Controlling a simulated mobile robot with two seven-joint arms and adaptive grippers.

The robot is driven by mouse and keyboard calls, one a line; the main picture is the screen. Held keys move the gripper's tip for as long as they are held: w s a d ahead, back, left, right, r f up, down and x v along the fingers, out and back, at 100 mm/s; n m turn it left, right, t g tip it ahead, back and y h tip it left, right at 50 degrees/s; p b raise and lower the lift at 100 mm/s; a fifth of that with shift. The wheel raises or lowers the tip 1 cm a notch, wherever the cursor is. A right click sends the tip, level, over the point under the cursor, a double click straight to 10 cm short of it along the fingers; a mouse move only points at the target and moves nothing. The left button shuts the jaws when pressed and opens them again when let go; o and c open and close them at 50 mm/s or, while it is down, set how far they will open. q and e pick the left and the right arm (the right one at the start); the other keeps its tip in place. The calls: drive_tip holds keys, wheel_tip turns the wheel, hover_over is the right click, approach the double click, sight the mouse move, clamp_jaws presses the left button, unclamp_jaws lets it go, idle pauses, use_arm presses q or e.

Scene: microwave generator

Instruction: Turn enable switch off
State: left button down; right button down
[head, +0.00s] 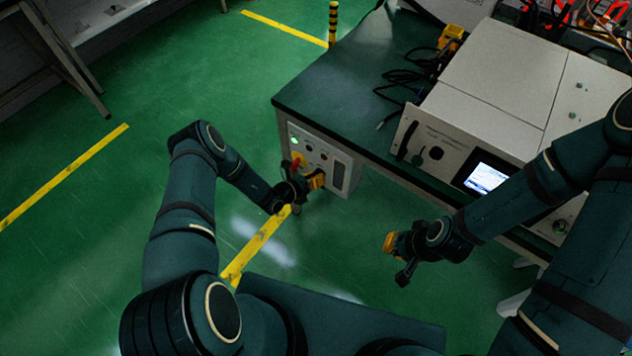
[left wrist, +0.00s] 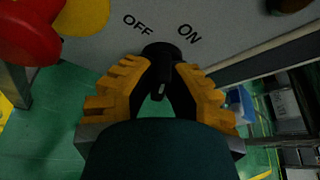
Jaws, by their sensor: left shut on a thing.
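The enable switch is a black rotary knob (left wrist: 161,52) on a light grey panel, with the words OFF and ON printed beside it in the left wrist view. A small white mark shows on the knob between my fingers; I cannot tell for sure which word it is set to. My left gripper (left wrist: 161,75) has its yellow fingers shut on the knob from both sides. In the head view my left gripper (head: 312,182) is at the front of the control box (head: 337,171) and hides the switch. My right gripper (head: 393,243) hangs empty over the floor, its opening unclear.
A red emergency stop button (left wrist: 25,28) on a yellow base sits close to my left fingers. The box hangs under the dark green bench (head: 340,88). A large white generator (head: 495,85) with a lit screen (head: 486,178) stands on the bench.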

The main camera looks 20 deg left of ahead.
use_arm(q)
drive_tip(key=n+h+b, duration=0.1)
drive_tip(key=n+h, duration=0.1)
drive_tip(key=n, duration=0.1)
drive_tip(key=shift+w+a, duration=0.1)
drive_tip(key=shift+w, duration=0.05)
drive_tip(key=n+h, duration=0.1)
drive_tip(key=n, duration=0.2)
drive_tip(key=n+t+h, duration=0.1)
drive_tip(key=n, duration=0.1)
drive_tip(key=shift+r+n, duration=0.15)
drive_tip(key=shift+n, duration=0.25)
drive_tip(key=shift+t, duration=0.3)
drive_tip(key=c, duration=1)
unclamp_jaws()
drive_tip(key=v, duration=1.2)
drive_tip(key=shift+w, duration=0.1)
